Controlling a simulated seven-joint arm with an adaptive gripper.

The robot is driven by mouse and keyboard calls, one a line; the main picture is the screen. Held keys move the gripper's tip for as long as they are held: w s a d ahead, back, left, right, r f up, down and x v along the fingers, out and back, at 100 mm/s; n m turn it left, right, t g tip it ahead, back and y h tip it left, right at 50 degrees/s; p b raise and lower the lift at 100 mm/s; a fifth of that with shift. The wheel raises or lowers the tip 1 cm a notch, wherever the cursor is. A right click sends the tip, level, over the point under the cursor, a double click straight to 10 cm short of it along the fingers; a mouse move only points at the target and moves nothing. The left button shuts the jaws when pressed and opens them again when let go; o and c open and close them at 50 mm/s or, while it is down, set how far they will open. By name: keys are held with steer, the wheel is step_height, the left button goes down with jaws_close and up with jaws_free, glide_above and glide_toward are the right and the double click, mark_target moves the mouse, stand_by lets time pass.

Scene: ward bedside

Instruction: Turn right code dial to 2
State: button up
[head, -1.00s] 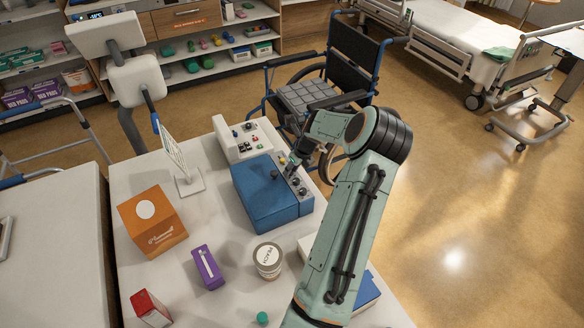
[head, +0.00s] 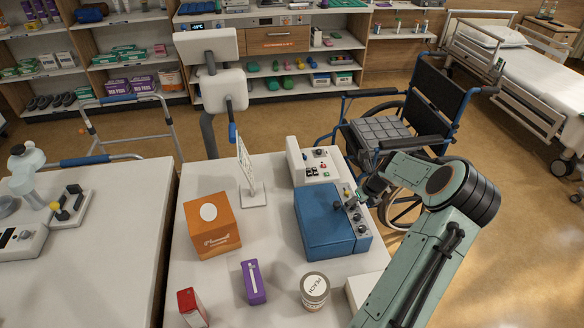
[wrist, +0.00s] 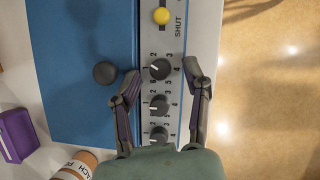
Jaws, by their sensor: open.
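A blue box (head: 318,225) with a grey dial panel (head: 368,243) along its right side stands on the white table. In the wrist view the panel has a column of three black dials with white marks and numbers around them. The top dial (wrist: 160,68) is nearest the yellow knob (wrist: 162,16) marked SHUT; its white mark points left, seemingly towards 1. The middle dial (wrist: 159,104) and bottom dial (wrist: 158,136) are below. My gripper (wrist: 163,70) is open, its fingertips on either side of the top dial; contact cannot be told. My gripper partly hides the panel in the head view.
A black round knob (wrist: 105,73) is on the blue lid left of the dials. A white control box (head: 310,170) stands behind. An orange box (head: 212,240), a purple box (head: 253,282) and a peach tin (head: 315,291) are left and front. A wheelchair (head: 385,140) is beyond the table.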

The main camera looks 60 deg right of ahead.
steer(key=n, duration=0.2)
steer(key=n+y, duration=0.1)
steer(key=n, duration=0.1)
steer(key=shift+d+n+t+y, duration=0.2)
steer(key=shift+n+t+y, duration=0.1)
steer(key=shift+s+r+n+y, duration=0.15)
steer(key=shift+n+y, duration=0.15)
steer(key=shift+n, duration=0.5)
steer(key=v, duration=0.6)
steer(key=w+a+r+n, duration=0.2)
steer(key=w+r, duration=0.1)
steer(key=w, duration=0.4)
steer(key=w+a+r+n, duration=0.2)
steer(key=w+a+r, duration=0.1)
steer(key=w, duration=0.3)
steer(key=w+a+r+n, duration=0.2)
steer(key=w+a+r, duration=0.1)
steer(key=w+a, duration=0.2)
steer(key=w+a+r+n+g, duration=0.1)
steer(key=w+a+r+n, duration=0.1)
steer(key=w+a+r, duration=0.2)
steer(key=w+a, duration=0.1)
steer(key=a, duration=0.2)
steer(key=shift+a+r+h, duration=0.2)
steer(key=shift+h, duration=0.2)
steer(key=shift+w, duration=0.1)
